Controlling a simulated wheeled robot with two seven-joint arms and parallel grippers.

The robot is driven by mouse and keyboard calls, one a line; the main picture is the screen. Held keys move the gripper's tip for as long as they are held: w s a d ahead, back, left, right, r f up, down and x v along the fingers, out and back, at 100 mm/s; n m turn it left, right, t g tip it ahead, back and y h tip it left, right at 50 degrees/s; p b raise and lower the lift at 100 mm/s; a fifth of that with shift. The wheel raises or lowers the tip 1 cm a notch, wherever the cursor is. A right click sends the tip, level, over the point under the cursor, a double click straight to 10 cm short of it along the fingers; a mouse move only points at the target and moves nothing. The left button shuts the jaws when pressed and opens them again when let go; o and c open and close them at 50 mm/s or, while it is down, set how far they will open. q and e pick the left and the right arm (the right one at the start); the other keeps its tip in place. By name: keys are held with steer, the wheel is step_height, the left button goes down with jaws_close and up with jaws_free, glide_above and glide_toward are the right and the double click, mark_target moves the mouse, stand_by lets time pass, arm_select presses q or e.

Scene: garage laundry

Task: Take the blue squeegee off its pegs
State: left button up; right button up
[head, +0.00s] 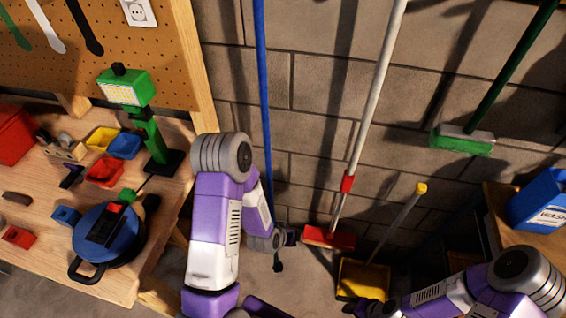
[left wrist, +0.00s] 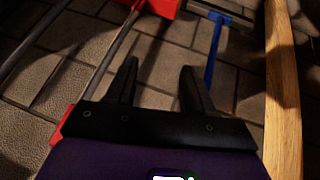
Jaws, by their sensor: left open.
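The blue squeegee's long handle (head: 262,90) stands upright along the block wall in the head view. Its lower end is hidden behind my left arm. The left wrist view, turned upside down, shows its blue handle (left wrist: 214,48) and its head near the top edge. My left gripper (head: 291,236) is low by the wall, beside the handle. In the left wrist view its fingers (left wrist: 160,75) are apart with nothing between them, and the handle is outside the right-hand finger. My right gripper (head: 366,308) is at the bottom edge, its fingers unclear. I cannot make out the pegs.
A red broom (head: 328,237) with a white pole and a yellow dustpan (head: 363,279) stand right of my left gripper. A green brush (head: 462,140) hangs further right. A wooden workbench (head: 125,281) with a lamp and bins is left. A wooden post (left wrist: 281,90) stands close by.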

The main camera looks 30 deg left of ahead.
mark_target(267, 146)
arm_select(q)
steer(key=w+a+r+t+y+b, duration=0.1)
steer(key=w+a+r+t+y, duration=0.1)
steer(key=r, duration=0.5)
steer(key=w+a+r+t+y, duration=0.1)
steer(key=w+a+r+t, duration=0.4)
steer(key=a+r, duration=0.2)
steer(key=w+a+r+t+y+b, duration=0.1)
steer(key=w+a+r+t+y, duration=0.1)
steer(key=w+a+r+t, duration=0.2)
steer(key=shift+w+a+r+y+b, duration=0.1)
steer(key=shift+a+r, duration=0.1)
steer(key=shift+r, duration=0.4)
steer(key=shift+w+a+r+y+b, duration=0.1)
steer(key=shift+a+r, duration=0.1)
steer(key=shift+r, duration=0.45)
steer(key=shift+a+r+y+b, duration=0.1)
steer(key=shift+a+r, duration=0.1)
steer(key=shift+r, duration=0.4)
steer(key=x, duration=0.7)
steer(key=shift+w+a+b, duration=0.1)
steer(key=shift+a+b, duration=0.1)
steer(key=shift+b, duration=0.15)
steer(key=shift+c, duration=0.3)
jaws_close()
steer(key=shift+r, duration=0.1)
